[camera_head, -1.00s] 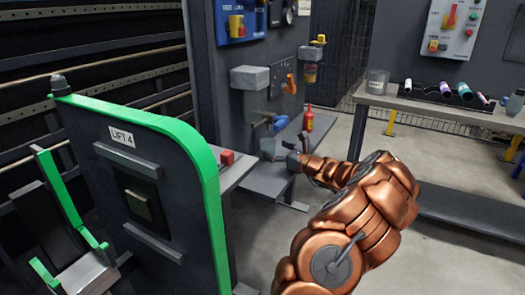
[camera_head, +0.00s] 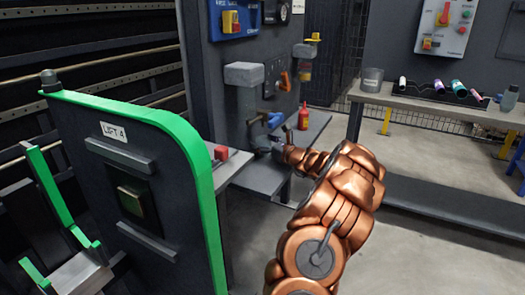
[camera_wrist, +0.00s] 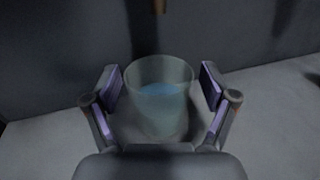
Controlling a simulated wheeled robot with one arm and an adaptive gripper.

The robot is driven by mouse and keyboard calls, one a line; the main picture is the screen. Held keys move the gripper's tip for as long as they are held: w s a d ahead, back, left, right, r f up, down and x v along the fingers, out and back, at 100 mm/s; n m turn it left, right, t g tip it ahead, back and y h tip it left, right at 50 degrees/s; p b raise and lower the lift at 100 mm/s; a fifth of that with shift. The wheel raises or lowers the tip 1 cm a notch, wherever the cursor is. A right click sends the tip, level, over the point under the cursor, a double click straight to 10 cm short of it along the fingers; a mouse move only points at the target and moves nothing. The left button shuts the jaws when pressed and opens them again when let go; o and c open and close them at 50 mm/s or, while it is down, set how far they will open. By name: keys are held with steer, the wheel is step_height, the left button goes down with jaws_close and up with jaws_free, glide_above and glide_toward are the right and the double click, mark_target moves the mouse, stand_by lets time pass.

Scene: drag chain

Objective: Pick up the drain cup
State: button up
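In the wrist view, the drain cup (camera_wrist: 158,112) is a clear, slightly tapered cup with bluish liquid in it. It stands upright on a grey surface in front of a dark wall. My gripper (camera_wrist: 160,88) is open, with one finger on each side of the cup and a small gap showing at each side. In the head view, my gripper (camera_head: 276,148) is at the low grey shelf below the blue-handled valve. The cup is too small and too covered there to make out clearly.
A red bottle (camera_head: 303,117) stands on the shelf (camera_head: 265,178) right of my gripper. A grey block (camera_head: 245,74) juts from the panel above. The green-edged lift (camera_head: 213,190) stands at left. A bench (camera_head: 440,112) with a grey container (camera_head: 372,79) is at right.

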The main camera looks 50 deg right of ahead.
steer(key=c, duration=1.1)
